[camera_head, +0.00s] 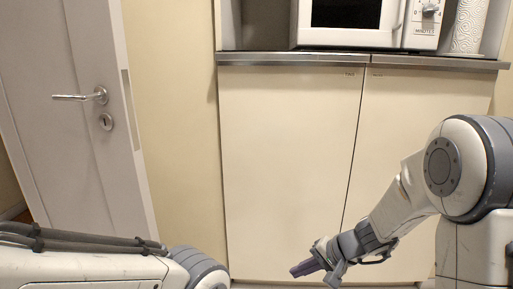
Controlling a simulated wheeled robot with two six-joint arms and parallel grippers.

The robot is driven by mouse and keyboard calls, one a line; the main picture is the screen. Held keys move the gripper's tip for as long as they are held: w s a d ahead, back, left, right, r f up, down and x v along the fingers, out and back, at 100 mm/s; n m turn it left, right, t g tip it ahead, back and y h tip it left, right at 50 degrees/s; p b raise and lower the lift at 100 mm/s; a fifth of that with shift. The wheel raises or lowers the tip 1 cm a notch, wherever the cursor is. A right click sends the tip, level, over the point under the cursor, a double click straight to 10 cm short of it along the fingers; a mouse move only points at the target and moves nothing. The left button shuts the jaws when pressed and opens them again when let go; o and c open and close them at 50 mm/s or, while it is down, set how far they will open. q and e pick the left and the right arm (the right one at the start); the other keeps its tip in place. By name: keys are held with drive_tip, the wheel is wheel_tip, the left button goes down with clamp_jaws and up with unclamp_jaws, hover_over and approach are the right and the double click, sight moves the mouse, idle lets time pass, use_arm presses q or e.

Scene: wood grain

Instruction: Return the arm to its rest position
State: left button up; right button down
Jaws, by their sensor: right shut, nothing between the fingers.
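My right arm comes in from the right edge and reaches down and to the left. Its gripper (306,268) is shut and empty, low in front of the cream cabinet doors. My left arm shows only in part along the bottom left, and its gripper is outside the view.
A cream cabinet (285,150) with a grey counter edge (290,58) stands ahead. A microwave (360,38) and a white patterned cylinder (468,28) sit on the counter. A grey door (85,150) with a lever handle (80,97) stands at the left.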

drive_tip(key=s+d+f+n+g+h, duration=0.1)
drive_tip(key=s+d+n+h, duration=0.25)
drive_tip(key=s, duration=0.25)
drive_tip(key=s+d+n+g+h, duration=0.1)
drive_tip(key=s+d+n+h, duration=0.25)
drive_tip(key=s, duration=0.25)
drive_tip(key=s+a+r+n+g+y, duration=0.1)
drive_tip(key=s+a+r+n, duration=0.25)
drive_tip(key=s+a, duration=0.35)
drive_tip(key=s+a+r+n+g, duration=0.1)
drive_tip(key=s+a+r+n, duration=0.1)
drive_tip(key=s+a+n, duration=0.3)
wheel_tip(320, 180, up, 35)
drive_tip(key=s+a+m+p, duration=0.1)
drive_tip(key=p, duration=3.3)
drive_tip(key=shift+s, duration=0.3)
drive_tip(key=shift+f+m, duration=0.15)
drive_tip(key=shift+m, duration=0.1)
